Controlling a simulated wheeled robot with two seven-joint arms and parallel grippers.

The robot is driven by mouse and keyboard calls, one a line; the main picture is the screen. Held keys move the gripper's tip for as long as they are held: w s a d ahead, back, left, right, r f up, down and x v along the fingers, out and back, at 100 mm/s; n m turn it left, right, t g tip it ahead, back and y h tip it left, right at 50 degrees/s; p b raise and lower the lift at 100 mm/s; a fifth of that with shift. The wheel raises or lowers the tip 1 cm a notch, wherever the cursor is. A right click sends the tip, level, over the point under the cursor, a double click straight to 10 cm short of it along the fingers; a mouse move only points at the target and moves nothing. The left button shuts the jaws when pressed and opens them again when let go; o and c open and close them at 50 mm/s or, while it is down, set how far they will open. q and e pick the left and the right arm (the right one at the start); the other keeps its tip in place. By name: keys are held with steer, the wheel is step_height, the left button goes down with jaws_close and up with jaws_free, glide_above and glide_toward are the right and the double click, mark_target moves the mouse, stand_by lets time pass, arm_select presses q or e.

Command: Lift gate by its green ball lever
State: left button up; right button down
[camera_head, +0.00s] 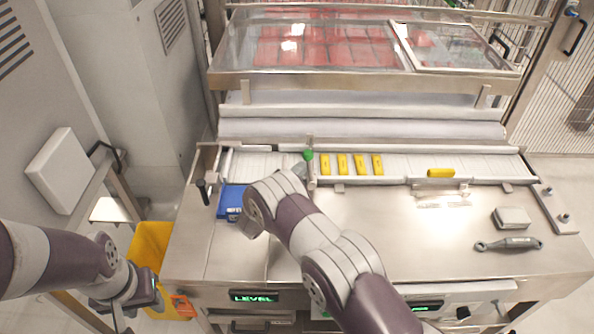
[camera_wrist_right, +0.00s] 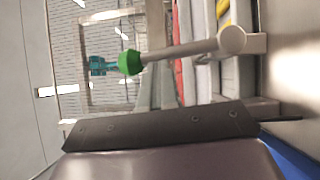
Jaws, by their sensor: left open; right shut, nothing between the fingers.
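The green ball (camera_head: 309,155) tops a thin upright lever at the near edge of the conveyor channel, left of the yellow bars. In the right wrist view the green ball (camera_wrist_right: 130,62) sits on a pale rod (camera_wrist_right: 185,48), apart from my gripper's dark plate. My right gripper (camera_wrist_right: 165,125) is shut and empty close to the lever; in the head view my own wrist hides most of it. The gate itself is hard to make out. My left gripper (camera_head: 140,305) is open and empty at the lower left, far from the lever, beside the yellow bin.
Several yellow bars (camera_head: 343,164) stand in the channel, and another yellow piece (camera_head: 440,173) lies further right. A blue tray (camera_head: 231,200) is left of my right wrist. A grey tool (camera_head: 508,244) and a small box (camera_head: 511,218) lie at right. The steel top's middle is clear.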

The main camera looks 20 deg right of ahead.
steer(key=s+d+f+m+g+y, duration=0.1)
steer(key=s+d+m+y, duration=0.1)
steer(key=d+m+y, duration=0.5)
steer(key=shift+s+d+f+m+g+p, duration=0.35)
steer(key=shift+d+m, duration=0.55)
steer(key=shift+d, duration=0.55)
steer(key=shift+s, duration=0.1)
